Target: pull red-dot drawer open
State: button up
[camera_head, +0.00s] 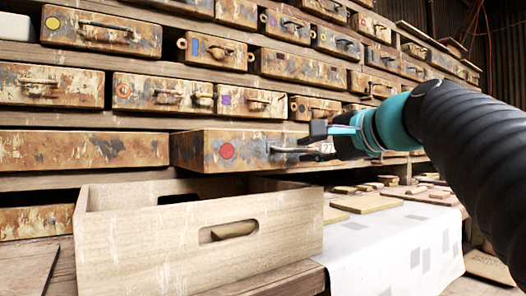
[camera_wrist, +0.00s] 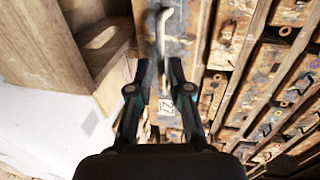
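The drawer with the red dot (camera_head: 227,151) is a rusty, worn metal front in the lowest full row, behind the wooden crate. Its front stands out a little past the drawer to its left. Its pale bar handle (camera_head: 289,150) is on the right part of the front. My gripper (camera_head: 318,141) is at the right end of this handle. In the wrist view, the handle (camera_wrist: 164,28) runs down into the space between the fingertips of my gripper (camera_wrist: 159,66). The fingers are parted, with a gap beside the handle. Contact with the handle cannot be made out.
A wooden crate (camera_head: 262,214) with a hand slot stands close in front of the drawer, lower left. A white patterned cloth (camera_head: 395,245) and flat tiles (camera_head: 366,203) lie to the right. Other drawers with coloured dots (camera_head: 123,90) fill the rows above.

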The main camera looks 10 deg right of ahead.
jog(key=v, duration=0.4)
jog(key=shift+s+d, duration=0.1)
jog(key=shift+s, duration=0.15)
dwell(0.3)
